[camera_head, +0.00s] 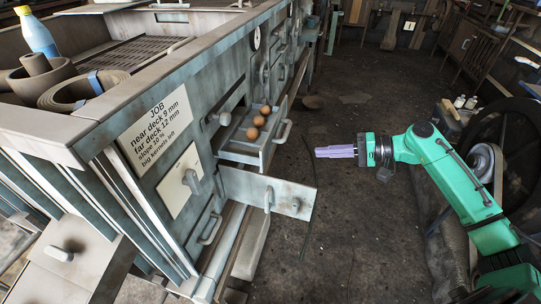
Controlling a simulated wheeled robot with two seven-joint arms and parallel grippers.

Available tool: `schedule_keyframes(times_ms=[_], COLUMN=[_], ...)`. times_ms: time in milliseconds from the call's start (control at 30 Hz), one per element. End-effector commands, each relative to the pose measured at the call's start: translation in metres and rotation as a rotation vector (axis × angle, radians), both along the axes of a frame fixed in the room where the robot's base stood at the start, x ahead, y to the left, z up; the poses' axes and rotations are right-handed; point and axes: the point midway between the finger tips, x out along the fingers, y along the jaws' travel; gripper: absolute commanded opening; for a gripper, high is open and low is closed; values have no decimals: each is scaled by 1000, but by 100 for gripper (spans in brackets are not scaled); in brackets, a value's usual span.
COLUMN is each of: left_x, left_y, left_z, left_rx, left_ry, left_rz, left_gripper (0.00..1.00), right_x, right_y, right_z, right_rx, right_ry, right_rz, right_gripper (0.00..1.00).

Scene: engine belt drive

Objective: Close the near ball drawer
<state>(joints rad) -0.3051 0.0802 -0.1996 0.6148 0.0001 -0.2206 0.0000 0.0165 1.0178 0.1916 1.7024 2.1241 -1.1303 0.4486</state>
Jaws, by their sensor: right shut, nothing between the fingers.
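A grey drawer (239,148) with several orange-brown balls (258,122) in it stands pulled out from the side of the long grey machine (148,95). Its front carries a light bar handle (285,131) facing right. My right gripper (318,152), with pale purple fingers, is shut and empty. It appears to the right of the drawer's handle, with a gap between them in the picture. My left gripper is not in view.
A grey panel (290,199) with a small handle juts out just below the drawer. Further handles line the machine's side. Dark floor (365,225) lies open between the machine and my right arm. A dark wheel stands at the right.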

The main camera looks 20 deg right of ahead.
Motion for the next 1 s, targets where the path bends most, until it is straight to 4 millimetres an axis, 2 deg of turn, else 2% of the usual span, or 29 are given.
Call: schedule_keyframes(times_ms=[200, 467, 600, 767, 1000], left_x=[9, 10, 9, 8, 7], left_y=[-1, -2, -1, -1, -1], left_z=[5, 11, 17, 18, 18], left_rx=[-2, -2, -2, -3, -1], left_ry=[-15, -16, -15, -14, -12], left_rz=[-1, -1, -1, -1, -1], left_gripper=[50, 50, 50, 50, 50], right_x=[21, 50, 63, 70, 70], right_y=[32, 78, 98, 108, 108], right_z=[-10, -27, -27, -29, -30], right_rx=[2, 1, 0, -2, -2], right_ry=[-3, -4, -2, -1, 0], right_rz=[-2, -2, -5, -6, -6], right_gripper=[0, 0, 0, 0, 0])
